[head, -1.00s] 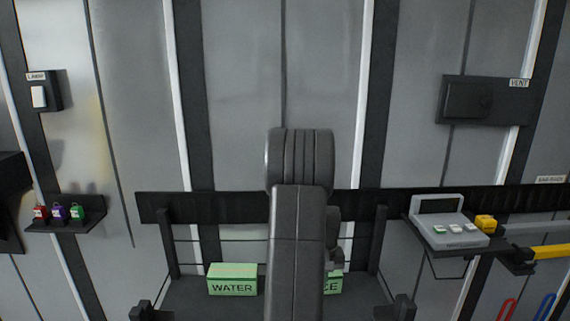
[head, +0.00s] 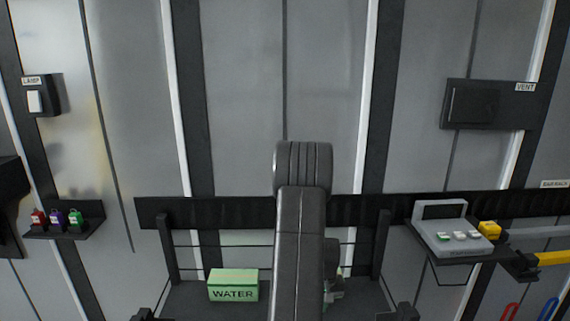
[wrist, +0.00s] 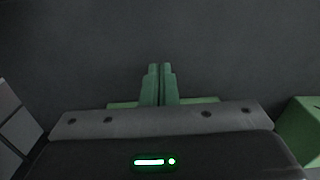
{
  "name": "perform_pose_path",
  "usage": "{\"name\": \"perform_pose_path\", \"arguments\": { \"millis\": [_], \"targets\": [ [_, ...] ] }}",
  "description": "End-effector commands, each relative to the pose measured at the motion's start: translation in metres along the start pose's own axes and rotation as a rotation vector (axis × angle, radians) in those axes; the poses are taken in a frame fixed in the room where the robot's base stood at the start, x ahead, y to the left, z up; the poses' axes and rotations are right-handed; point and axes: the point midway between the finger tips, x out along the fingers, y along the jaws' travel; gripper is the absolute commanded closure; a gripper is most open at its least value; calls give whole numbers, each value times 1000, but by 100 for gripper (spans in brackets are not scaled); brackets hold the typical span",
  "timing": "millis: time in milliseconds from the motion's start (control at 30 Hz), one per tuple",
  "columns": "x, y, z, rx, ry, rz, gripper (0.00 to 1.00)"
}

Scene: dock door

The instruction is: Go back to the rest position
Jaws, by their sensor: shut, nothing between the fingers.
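My gripper (wrist: 160,70) shows in the wrist view with its two green-tinted fingers together and nothing between them. Beyond the fingers is a plain dark surface. A green box (wrist: 302,130) is at the right edge of the wrist view, apart from the fingers. Another green surface shows low behind the gripper's palm, mostly hidden.
A green WATER box (head: 233,285) sits on the shelf left of my arm. A small ledge (head: 65,228) with coloured padlock-like items, a lamp switch (head: 36,101), a vent panel (head: 485,105) and a grey device (head: 452,238) are on the wall. The upper middle wall is clear.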

Motion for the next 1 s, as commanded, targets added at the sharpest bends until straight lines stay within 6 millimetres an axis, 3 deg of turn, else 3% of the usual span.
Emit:
{"name": "perform_pose_path", "arguments": {
  "millis": [633,700,1000],
  "targets": [
    [3,0,127,2,-1,0,100],
    [-3,0,134,0,1,0,100],
    [-46,0,132,-1,5,1,100]
  ]
}}
